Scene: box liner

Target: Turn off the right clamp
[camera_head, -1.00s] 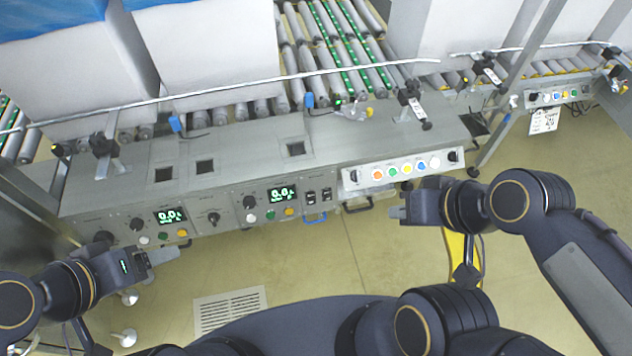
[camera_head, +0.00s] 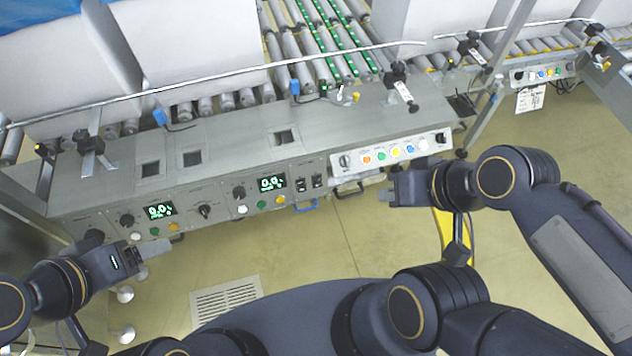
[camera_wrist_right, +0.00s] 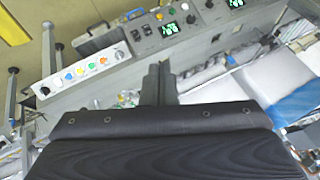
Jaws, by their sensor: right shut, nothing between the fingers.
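A long grey control panel (camera_head: 222,215) runs along the machine's front. I cannot read which control is the right clamp's. My right gripper (camera_head: 386,195) is shut and empty, in front of and below the strip, apart from it. In the right wrist view its fingers (camera_wrist_right: 158,84) are together, and the strip (camera_wrist_right: 85,70) shows at upper left. My left gripper (camera_head: 140,271) is at lower left; its finger gap is unclear.
Two green displays (camera_head: 160,210) (camera_head: 272,183) with knobs and buttons sit left of the strip. Two black switches (camera_head: 309,183) and a blue handle (camera_head: 306,206) are between. A roller conveyor (camera_head: 318,45) lies behind. The floor (camera_head: 330,250) in front is mostly clear.

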